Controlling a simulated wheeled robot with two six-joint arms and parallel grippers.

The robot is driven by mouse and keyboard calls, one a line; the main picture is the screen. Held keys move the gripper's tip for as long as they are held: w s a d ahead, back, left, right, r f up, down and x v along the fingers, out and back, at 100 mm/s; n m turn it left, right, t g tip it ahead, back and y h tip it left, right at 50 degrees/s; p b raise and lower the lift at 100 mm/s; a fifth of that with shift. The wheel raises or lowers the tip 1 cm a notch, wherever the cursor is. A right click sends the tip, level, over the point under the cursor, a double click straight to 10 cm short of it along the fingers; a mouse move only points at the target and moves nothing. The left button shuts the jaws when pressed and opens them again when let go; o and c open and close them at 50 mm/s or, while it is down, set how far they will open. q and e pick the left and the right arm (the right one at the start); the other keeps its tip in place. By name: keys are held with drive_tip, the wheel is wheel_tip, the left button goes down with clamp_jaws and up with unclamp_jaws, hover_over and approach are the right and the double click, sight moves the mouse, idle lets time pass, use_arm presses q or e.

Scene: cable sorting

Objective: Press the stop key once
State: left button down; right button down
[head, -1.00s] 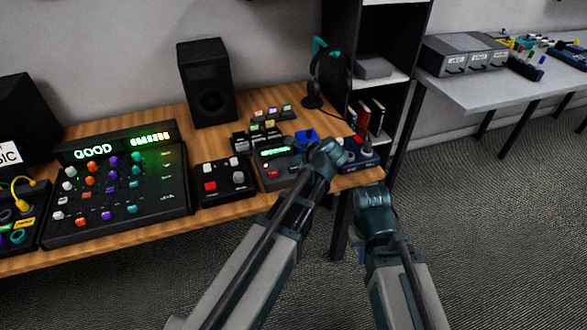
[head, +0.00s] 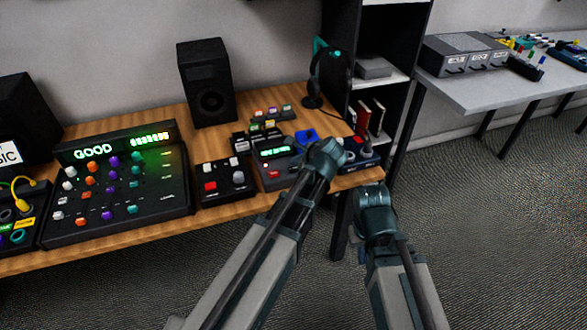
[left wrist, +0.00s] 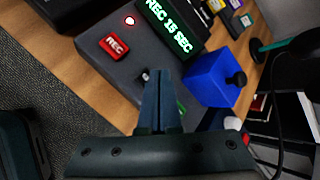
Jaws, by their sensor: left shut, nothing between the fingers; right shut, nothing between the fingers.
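The recorder (head: 270,167) sits near the right end of the wooden desk, with a lit green display (head: 275,151). In the left wrist view its display (left wrist: 168,22) reads about "REC 15 SEC". A red REC key (left wrist: 114,45) and a small lit red lamp (left wrist: 129,20) show on its top. My left gripper (left wrist: 163,72) is shut and empty over the recorder, its tips beside a small dark key (left wrist: 143,76) with a pale mark. Whether that is the stop key, or touched, I cannot tell. A green key (left wrist: 181,107) is partly hidden behind the fingers. My right gripper (head: 374,196) is shut off the desk's front edge.
A blue box (left wrist: 215,80) with a black knob stands close right of my left fingers. A headphone stand (head: 318,85) and shelf (head: 375,25) are beyond. A small panel (head: 225,182) and large mixer (head: 115,195) lie to the left.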

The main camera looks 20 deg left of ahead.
sight(296, 171)
use_arm(q)
drive_tip(key=shift+f, duration=0.1)
drive_tip(key=shift+f+b, duration=0.3)
drive_tip(key=shift+b, duration=0.15)
drive_tip(key=shift+f+b, duration=0.35)
idle(0.5)
drive_tip(key=shift+r, duration=0.1)
idle(0.3)
drive_tip(key=shift+r+p, duration=0.7)
drive_tip(key=shift+p, duration=0.1)
wheel_tip(296, 171, up, 5)
drive_tip(key=p, duration=0.5)
